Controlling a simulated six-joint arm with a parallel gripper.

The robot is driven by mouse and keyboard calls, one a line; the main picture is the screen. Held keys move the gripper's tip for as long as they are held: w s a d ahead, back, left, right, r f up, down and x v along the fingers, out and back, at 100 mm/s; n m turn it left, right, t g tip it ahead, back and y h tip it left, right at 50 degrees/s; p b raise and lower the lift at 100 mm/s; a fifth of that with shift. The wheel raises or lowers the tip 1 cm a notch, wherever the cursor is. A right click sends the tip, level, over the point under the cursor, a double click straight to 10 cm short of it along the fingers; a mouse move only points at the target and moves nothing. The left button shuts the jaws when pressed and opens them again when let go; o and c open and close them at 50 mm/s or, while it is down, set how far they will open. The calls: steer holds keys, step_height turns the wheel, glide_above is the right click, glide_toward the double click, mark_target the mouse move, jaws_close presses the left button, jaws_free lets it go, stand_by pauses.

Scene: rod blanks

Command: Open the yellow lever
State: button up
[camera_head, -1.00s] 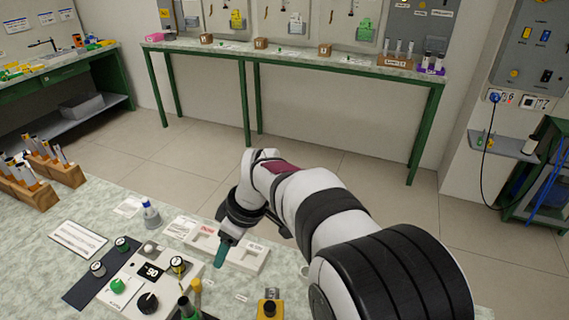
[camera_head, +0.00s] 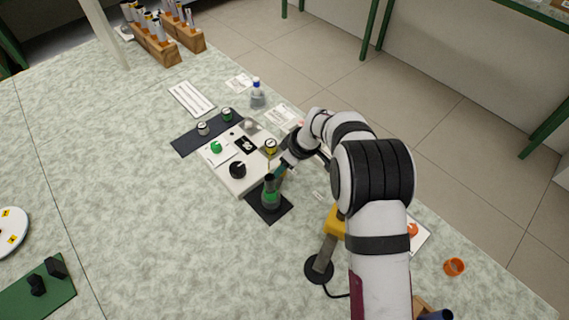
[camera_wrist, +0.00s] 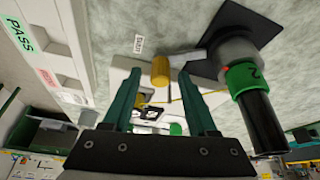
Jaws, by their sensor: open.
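The yellow lever (camera_wrist: 160,70) shows in the wrist view as a yellow cylindrical grip. A grey arm joins it to a fixture (camera_wrist: 243,78) with a green collar marked 2 and a black cylinder. In the head view this fixture (camera_head: 270,193) stands on a dark square mat, and a small yellow-orange bit shows by my fingers. My gripper (camera_wrist: 162,82) is open, with two green fingers. The yellow grip appears between the fingertips in the wrist view; I cannot tell whether they touch it. In the head view my gripper (camera_head: 281,169) is just right of the fixture, partly hidden.
A white panel (camera_head: 228,175) with knobs and a black display lies left of my gripper. A yellow-topped stand (camera_head: 336,224) is close to my arm at the lower right. A spray bottle (camera_head: 257,97) and wooden racks (camera_head: 160,50) stand farther back. The table's left middle is clear.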

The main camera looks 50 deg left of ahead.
jaws_close()
stand_by(1.4)
